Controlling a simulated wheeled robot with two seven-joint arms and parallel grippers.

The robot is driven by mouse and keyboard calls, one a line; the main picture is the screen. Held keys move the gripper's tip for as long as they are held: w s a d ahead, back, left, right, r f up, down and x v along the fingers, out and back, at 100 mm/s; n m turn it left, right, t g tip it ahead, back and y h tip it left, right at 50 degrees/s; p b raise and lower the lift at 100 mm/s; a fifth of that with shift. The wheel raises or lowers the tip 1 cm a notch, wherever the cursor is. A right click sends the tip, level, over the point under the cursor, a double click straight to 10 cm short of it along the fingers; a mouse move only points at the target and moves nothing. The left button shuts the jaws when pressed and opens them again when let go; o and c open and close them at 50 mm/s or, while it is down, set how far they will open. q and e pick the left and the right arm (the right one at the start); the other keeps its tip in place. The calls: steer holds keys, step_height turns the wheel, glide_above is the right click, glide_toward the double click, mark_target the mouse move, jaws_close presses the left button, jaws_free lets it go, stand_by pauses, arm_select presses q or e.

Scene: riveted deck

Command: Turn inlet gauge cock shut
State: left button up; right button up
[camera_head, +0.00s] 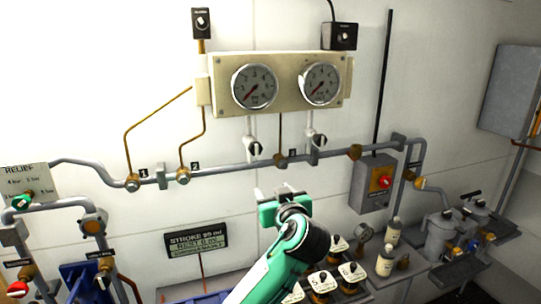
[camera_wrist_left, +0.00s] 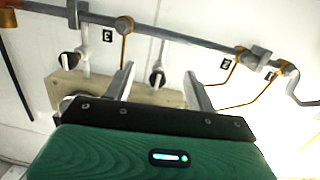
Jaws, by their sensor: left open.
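Two small cocks with black handles hang under the cream gauge panel (camera_head: 268,84), a left cock (camera_head: 254,148) and a right cock (camera_head: 318,142). No readable label shows which is the inlet one. Both handles look roughly upright. My left gripper (camera_head: 272,190) is open and empty, below the left cock and the grey pipe in the head view. In the upside-down wrist view, the left cock (camera_wrist_left: 157,78) shows between my open fingers (camera_wrist_left: 159,72), apart from them and farther off. The right cock (camera_wrist_left: 68,60) is off to the picture's left. My right gripper is out of view.
A grey pipe (camera_head: 225,170) with brass fittings runs across the wall. A grey box with a red knob (camera_head: 381,182) is at right. Bottles (camera_head: 386,260) and several valves stand on the bench below. A stroke sign (camera_head: 196,242) stands at lower left.

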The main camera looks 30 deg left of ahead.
mark_target(257, 151)
arm_select(q)
step_height(257, 151, up, 7)
steer(key=n+y, duration=0.2)
steer(key=p+x, duration=0.7)
steer(key=x, duration=0.4)
steer(key=shift+s+a+f, duration=0.1)
steer(key=shift+a+f, duration=0.05)
steer(key=shift+w+a+f+p, duration=0.25)
steer(key=shift+w+a+p, duration=0.1)
steer(key=shift+w+a, duration=0.3)
steer(key=c, duration=1)
